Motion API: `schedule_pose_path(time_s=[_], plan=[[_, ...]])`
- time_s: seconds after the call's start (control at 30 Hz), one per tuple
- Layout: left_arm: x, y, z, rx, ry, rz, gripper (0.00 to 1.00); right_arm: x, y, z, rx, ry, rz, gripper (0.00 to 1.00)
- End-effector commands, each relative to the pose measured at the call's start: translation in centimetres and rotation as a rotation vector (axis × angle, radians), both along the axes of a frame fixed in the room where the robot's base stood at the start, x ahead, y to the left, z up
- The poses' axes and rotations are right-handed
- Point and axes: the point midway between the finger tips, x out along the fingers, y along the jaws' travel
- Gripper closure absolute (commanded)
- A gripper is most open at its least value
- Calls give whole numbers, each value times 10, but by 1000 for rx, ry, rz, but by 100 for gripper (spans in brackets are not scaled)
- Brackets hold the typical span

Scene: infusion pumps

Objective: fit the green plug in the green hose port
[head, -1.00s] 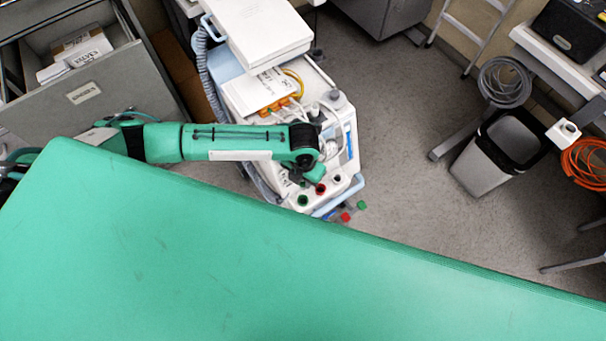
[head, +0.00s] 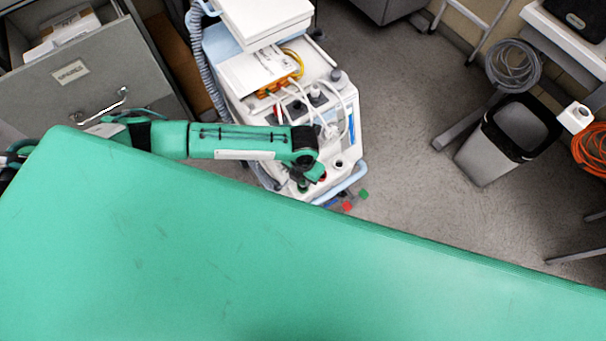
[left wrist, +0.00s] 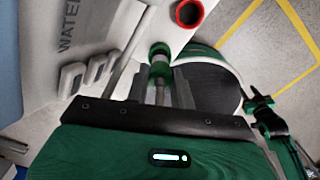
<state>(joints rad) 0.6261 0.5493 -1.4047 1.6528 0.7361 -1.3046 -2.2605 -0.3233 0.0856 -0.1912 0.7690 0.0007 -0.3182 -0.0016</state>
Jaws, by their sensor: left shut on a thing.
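My left gripper (head: 306,176) reaches over the front of the white pump cart, right at its row of hose ports. In the left wrist view the gripper (left wrist: 160,88) is shut on the green plug (left wrist: 160,70), a small piece with a metallic stem between the fingers. The green hose port (left wrist: 159,49), a green ring on the white panel, lies straight ahead of the plug. Plug and port overlap in this view, so I cannot tell how far the plug is in. In the head view the port is mostly hidden by the gripper. My right gripper is not in view.
A red-ringed port (left wrist: 188,13) sits beside the green one, and a dark port (head: 338,164) is farther right. Small red (head: 347,207) and green (head: 363,194) pieces show beyond the cart's front edge. A bin (head: 508,140) stands right on open floor.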

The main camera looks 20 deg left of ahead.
Motion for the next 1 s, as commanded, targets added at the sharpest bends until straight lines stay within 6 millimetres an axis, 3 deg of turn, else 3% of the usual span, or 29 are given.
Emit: schedule_pose_path(time_s=[1.0], plan=[[0, 0, -16, 1, 0, 0, 100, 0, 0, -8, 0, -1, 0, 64]])
